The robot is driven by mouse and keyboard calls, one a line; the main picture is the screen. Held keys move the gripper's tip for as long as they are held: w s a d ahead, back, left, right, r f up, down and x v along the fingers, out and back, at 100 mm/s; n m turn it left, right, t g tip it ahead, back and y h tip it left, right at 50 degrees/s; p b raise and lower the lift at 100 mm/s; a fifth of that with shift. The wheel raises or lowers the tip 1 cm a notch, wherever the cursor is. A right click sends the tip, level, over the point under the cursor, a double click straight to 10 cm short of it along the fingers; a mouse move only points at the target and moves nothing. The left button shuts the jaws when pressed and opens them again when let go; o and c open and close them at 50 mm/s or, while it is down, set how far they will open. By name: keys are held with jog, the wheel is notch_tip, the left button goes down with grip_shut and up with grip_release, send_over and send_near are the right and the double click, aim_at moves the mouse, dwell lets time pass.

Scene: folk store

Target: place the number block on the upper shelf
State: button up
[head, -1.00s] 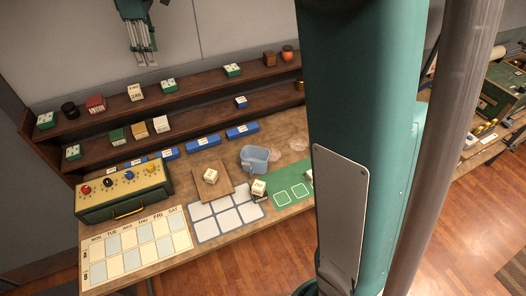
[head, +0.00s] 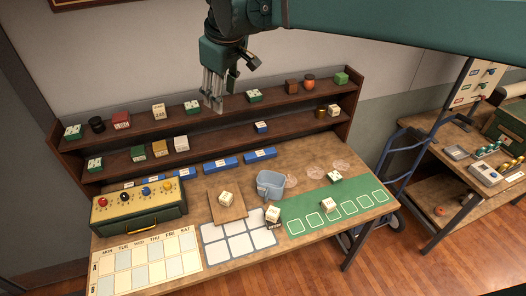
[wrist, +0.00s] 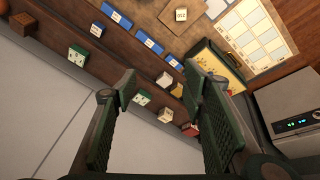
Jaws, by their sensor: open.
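Which block is the number block I cannot tell. Cream cubes with dark marks stand on the worktable: one on a brown board (head: 227,199), one beside the white grid mat (head: 273,213), and one on the green mat (head: 328,204). The upper shelf (head: 225,108) is a dark wood board carrying several blocks. My gripper (head: 213,106) is open and empty, pointing down in front of the upper shelf, just right of a green-and-white block (head: 192,106). In the wrist view its spread fingers (wrist: 160,92) have shelf blocks behind them.
The upper shelf also holds a cream block (head: 158,110), a red box (head: 121,120), a brown cube (head: 291,86) and an orange pot (head: 309,82). Gaps show along the upper shelf.

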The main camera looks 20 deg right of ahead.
jog(key=s+d+f+m+t, duration=0.1)
jog(key=s+d+f+m, duration=0.1)
jog(key=s+f, duration=0.3)
jog(key=s+d+f+m+t, duration=0.1)
jog(key=s+d+f+m, duration=0.2)
jog(key=s, duration=0.8)
jog(key=s+d+f+m+t, duration=0.1)
jog(key=s+d+f+m, duration=0.1)
jog(key=s+f, duration=0.4)
jog(key=shift+s+d+f+m+h, duration=0.3)
jog(key=shift+s+d+f+m, duration=0.1)
jog(key=shift+s+d, duration=0.5)
jog(key=shift+a, duration=0.1)
